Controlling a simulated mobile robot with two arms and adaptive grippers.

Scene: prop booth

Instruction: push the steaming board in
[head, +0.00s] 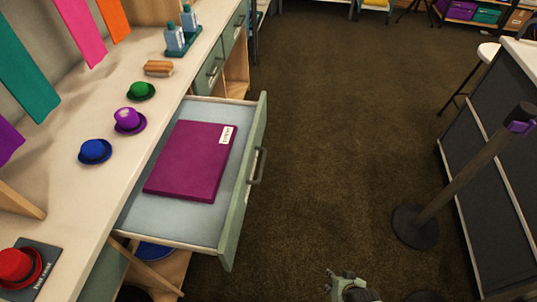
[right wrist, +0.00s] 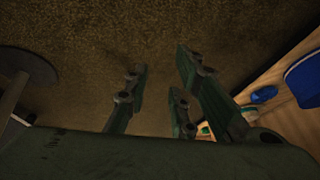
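A pale blue pull-out drawer (head: 172,226) with a green front and a dark handle (head: 258,166) stands out from the counter on the left in the head view. A flat purple board (head: 187,165) with a small white label lies in it; the label is too small to read. I cannot tell whether the steaming board is this board or the pull-out itself. My right gripper (head: 348,285) is at the bottom edge of the head view, over the floor and apart from the drawer. In the right wrist view its fingers (right wrist: 162,62) are spread with nothing between them. My left gripper is not in view.
The counter (head: 75,190) holds small blue, purple, green and red hats. Blue items (right wrist: 303,80) lie on a wooden shelf in the right wrist view. A dark post (head: 465,165) stands on a round base at right, beside a dark cabinet. Open floor (head: 325,130) lies between.

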